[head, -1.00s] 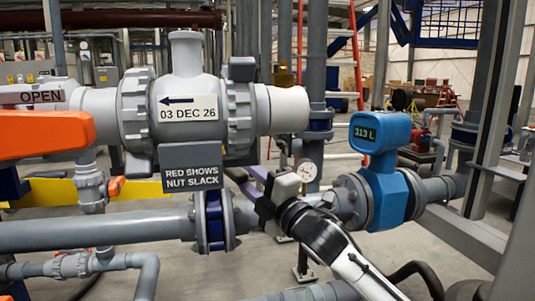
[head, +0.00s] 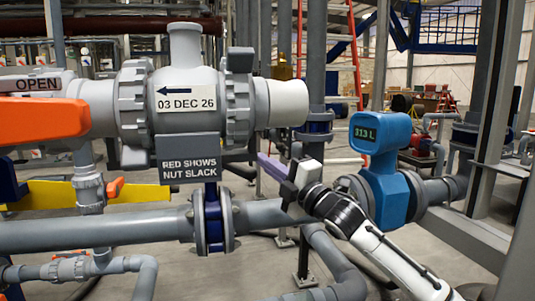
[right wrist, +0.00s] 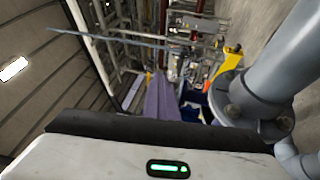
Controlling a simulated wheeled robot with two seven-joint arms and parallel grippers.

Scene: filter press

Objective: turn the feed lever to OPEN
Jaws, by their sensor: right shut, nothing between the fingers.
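A large orange lever (head: 40,118) reaches in from the left edge of the head view, below a grey plate marked OPEN (head: 38,84). Its far left end is out of the picture. It lies about level beside the big grey valve body (head: 185,65). My right gripper (head: 264,159) has purple fingers, shut with nothing between them. In the right wrist view the purple fingers (right wrist: 163,97) point away from the camera. My left gripper is not in view.
A grey pipe (head: 90,234) runs across below the valve. A blue flow meter (head: 386,165) reading 313 L stands right of my gripper. A small orange handle (head: 115,187) sits on a lower valve at left. A flanged grey pipe (right wrist: 245,95) is close at right in the wrist view.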

